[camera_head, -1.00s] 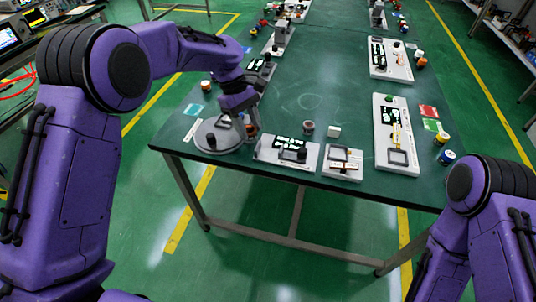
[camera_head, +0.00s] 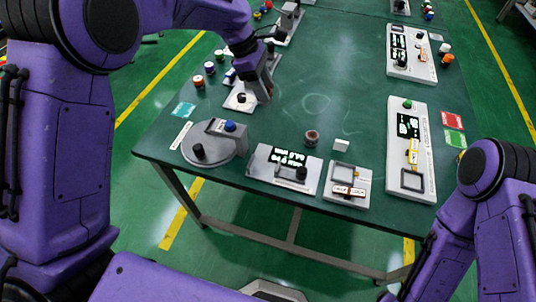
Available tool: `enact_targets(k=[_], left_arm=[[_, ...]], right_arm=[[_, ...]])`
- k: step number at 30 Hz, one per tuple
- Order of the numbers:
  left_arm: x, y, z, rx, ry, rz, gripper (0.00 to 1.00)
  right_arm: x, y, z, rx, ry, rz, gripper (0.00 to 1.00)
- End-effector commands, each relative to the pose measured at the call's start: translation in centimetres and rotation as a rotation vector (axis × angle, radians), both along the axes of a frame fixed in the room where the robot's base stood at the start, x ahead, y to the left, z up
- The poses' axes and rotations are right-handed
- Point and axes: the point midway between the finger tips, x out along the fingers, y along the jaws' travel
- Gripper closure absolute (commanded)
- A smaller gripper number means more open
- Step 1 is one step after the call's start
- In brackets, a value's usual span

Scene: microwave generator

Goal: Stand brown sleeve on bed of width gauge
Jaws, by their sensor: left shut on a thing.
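A short brown cylinder with a dark open top (camera_head: 311,138) stands upright on the green table; it looks like the brown sleeve. A flat grey unit with a lit display and a dark block with a black knob (camera_head: 285,170) lies near the front edge. It may be the width gauge, but I cannot read its label. My left gripper (camera_head: 262,98) points down beside a white-based unit (camera_head: 240,97), left of and behind the brown cylinder. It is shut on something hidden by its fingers. My right gripper is out of view; only its arm shows.
A round grey base with a blue knob (camera_head: 215,146) stands at the front left. A small framed unit (camera_head: 347,186) and a white block (camera_head: 341,145) are right of the display unit. A long panel (camera_head: 411,150) lies further right. The table's middle is clear.

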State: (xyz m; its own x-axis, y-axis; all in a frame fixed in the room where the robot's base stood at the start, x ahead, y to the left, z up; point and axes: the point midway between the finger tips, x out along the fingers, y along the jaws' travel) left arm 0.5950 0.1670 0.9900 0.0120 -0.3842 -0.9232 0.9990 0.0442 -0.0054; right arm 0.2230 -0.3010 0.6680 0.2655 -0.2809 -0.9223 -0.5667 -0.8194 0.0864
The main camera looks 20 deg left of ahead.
Motion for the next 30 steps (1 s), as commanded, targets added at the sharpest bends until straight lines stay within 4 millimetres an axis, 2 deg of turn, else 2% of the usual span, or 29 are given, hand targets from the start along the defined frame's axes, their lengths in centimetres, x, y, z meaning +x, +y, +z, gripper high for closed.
enact_targets(k=[2,10,13,16,23,27,30], left_arm=[[-1.3,-0.2,-0.5,0.001,0.003,0.001,0.92],[-8.9,-1.9,-3.8,0.003,0.002,0.006,0.92],[-10.6,-2.4,-6.3,0.004,0.005,0.006,0.92],[-11.9,-2.8,-7.9,0.002,0.003,0.004,0.92],[-13.6,-3.4,-10.0,0.002,0.004,0.001,0.92],[-13.5,-3.4,-12.5,0.0,0.001,0.002,0.92],[-13.4,-3.4,-12.9,0.0,-0.002,0.001,0.92]], right_arm=[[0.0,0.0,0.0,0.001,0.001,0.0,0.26],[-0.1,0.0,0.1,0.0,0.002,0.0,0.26],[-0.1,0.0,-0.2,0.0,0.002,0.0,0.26],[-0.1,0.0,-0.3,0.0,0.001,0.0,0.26],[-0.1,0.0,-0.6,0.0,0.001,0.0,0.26],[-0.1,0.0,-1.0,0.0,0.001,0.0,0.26],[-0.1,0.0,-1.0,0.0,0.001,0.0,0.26]])
